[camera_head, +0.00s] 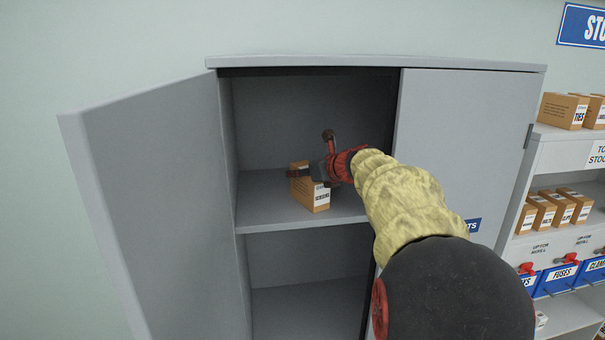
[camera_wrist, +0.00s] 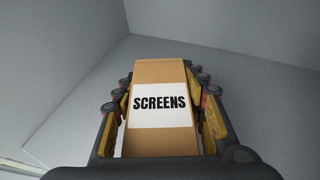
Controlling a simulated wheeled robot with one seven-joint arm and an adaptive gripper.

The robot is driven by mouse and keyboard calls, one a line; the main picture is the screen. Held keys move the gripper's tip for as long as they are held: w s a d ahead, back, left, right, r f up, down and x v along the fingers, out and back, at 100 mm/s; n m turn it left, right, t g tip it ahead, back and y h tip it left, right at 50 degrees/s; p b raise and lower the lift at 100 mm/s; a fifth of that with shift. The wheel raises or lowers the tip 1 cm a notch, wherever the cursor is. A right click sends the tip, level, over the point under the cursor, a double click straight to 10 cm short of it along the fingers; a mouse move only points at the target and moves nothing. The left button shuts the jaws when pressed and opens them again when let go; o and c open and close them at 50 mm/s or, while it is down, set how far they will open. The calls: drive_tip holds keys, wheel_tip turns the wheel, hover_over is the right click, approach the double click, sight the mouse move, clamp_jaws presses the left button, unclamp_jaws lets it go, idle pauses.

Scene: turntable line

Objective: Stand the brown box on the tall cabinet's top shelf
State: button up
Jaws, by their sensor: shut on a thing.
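The brown box (camera_head: 309,190) is inside the tall grey cabinet, at the top shelf (camera_head: 262,205), near its front edge. It looks upright; I cannot tell whether its base touches the shelf. In the wrist view the brown box (camera_wrist: 160,77) has a white label reading "SCREENS". My gripper (camera_head: 312,172) is shut on the box, and in the wrist view its fingers (camera_wrist: 163,118) press on both sides of it. The cabinet's left door (camera_head: 150,200) stands open and its right door (camera_head: 455,150) is shut. My arm hides part of the opening's right side.
A lower shelf (camera_head: 305,305) in the cabinet is empty where it shows. Free room lies left of the box on the top shelf. At the right, a white rack (camera_head: 560,155) holds several brown boxes and blue bins (camera_head: 557,279).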

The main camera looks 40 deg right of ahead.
sight(310, 186)
drive_tip(key=shift+s+r, duration=0.1)
drive_tip(key=shift+r, duration=0.05)
drive_tip(key=shift+f, duration=0.2)
drive_tip(key=o, duration=1.4)
drive_tip(key=shift+r, duration=0.2)
drive_tip(key=v, duration=1.2)
drive_tip(key=shift+f+b, duration=0.1)
drive_tip(key=shift+b, duration=0.3)
